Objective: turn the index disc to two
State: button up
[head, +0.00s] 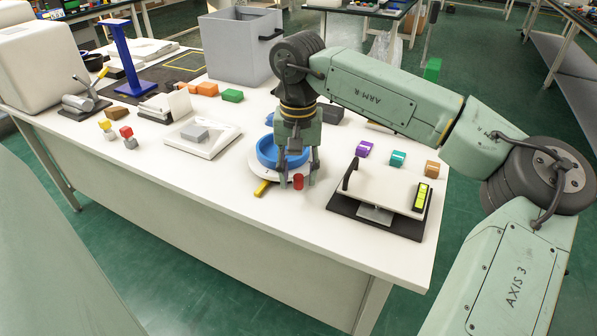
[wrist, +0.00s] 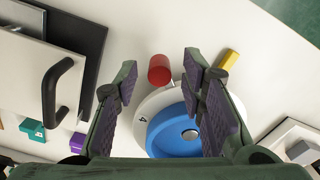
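The index disc is a white round plate (head: 256,172) with a blue ring (head: 268,152) on it, flat on the table. It also shows in the wrist view (wrist: 150,103), where a figure 4 is readable; other figures are hidden or unreadable. A red upright peg (head: 298,182) stands at its rim and also shows in the wrist view (wrist: 159,70). A yellow marker (head: 261,188) lies by the rim, left of the peg; it also shows in the wrist view (wrist: 229,60). My gripper (head: 299,181) points down, open, with the peg between its fingertips and gaps either side.
A white panel with a black handle (head: 349,174) and a yellow-green level stands close right. A white tray with a grey block (head: 195,132) is left. Purple (head: 363,149), teal and orange blocks lie behind the panel. A grey bin (head: 240,45) stands behind.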

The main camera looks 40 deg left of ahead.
jog(key=shift+f, duration=0.2)
grip_shut()
dwell(0.4)
dwell(0.4)
